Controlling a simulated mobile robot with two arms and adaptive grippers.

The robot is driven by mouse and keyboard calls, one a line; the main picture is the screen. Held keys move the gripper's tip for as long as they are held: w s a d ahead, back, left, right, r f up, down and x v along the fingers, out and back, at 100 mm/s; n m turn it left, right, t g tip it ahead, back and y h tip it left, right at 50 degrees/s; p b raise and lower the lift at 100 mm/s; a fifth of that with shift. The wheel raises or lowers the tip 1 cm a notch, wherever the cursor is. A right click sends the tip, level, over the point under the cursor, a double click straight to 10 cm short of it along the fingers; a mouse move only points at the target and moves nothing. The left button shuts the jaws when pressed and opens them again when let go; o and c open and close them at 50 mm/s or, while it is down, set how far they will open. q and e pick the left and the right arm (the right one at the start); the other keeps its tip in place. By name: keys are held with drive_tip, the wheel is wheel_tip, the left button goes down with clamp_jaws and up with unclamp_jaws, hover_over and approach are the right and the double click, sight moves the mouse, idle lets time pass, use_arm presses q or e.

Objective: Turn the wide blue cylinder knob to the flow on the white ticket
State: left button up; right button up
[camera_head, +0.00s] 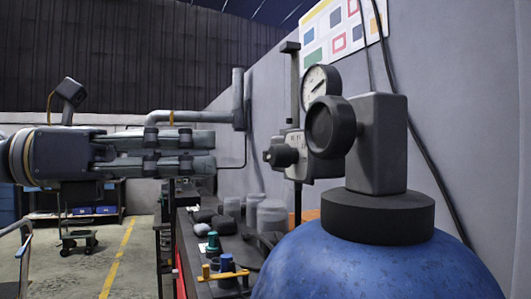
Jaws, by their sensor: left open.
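The wide blue cylinder (380,270) fills the lower right, with a dark collar (378,217) and an upright grey block (378,143) on top. A dark round knob (330,127) sticks out from the block's left side. My left gripper (213,152) comes in from the left, level, its two fingers one above the other. It is open and empty, left of the knobs and apart from them. I cannot make out a separate white ticket or a readable flow value. My right gripper is not in view.
Behind the knob stand a round gauge (319,84) and a pale panel (297,143) with a smaller dark knob (281,156). A bench (203,262) with grey jars, a green-topped item and a yellow-handled valve (222,275) lies below. A wall with a coloured chart (342,34) is behind.

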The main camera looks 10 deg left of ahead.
sight(271, 156)
use_arm(q)
drive_tip(key=p+x, duration=0.3)
drive_tip(key=x, duration=0.6)
drive_tip(key=shift+s+r, duration=0.1)
drive_tip(key=shift+w+d, duration=0.2)
drive_tip(key=shift+d, duration=0.15)
drive_tip(key=c, duration=1.1)
